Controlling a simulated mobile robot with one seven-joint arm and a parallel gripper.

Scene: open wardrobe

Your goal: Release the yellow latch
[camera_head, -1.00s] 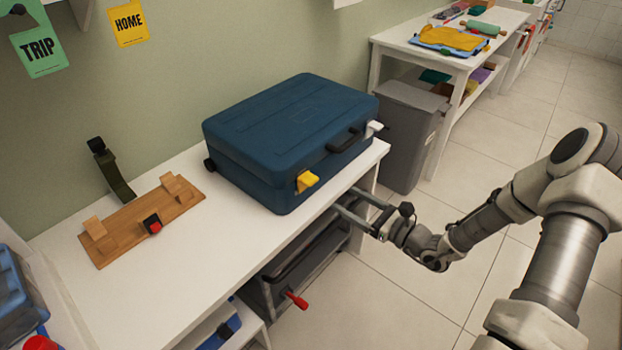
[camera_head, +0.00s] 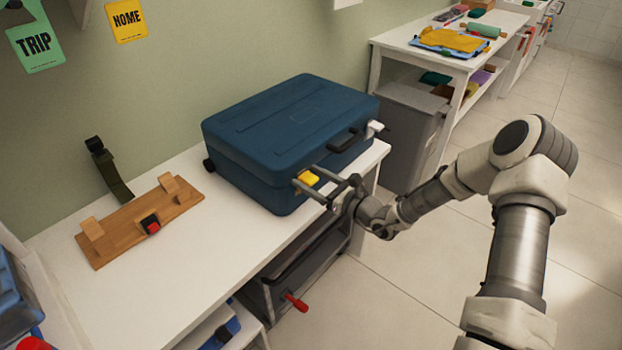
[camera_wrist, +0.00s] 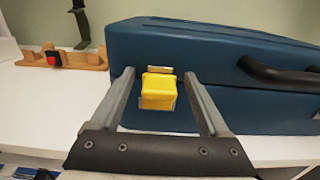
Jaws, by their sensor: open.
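A closed blue suitcase (camera_head: 285,130) lies flat on a white bench. The yellow latch (camera_head: 308,178) is on its front face, left of the black handle (camera_head: 346,141). A white latch (camera_head: 374,128) is right of the handle. My gripper (camera_head: 305,177) is open at the suitcase front. In the wrist view, the yellow latch (camera_wrist: 158,91) shows between the two fingers of my gripper (camera_wrist: 160,95), with gaps on both sides. I cannot tell whether a fingertip touches the suitcase.
The white bench (camera_head: 180,255) has clear room left of the suitcase. A wooden board (camera_head: 138,225) with a red button lies there. A red handle (camera_head: 297,303) sticks out below the bench. A grey bin (camera_head: 405,130) stands right of it.

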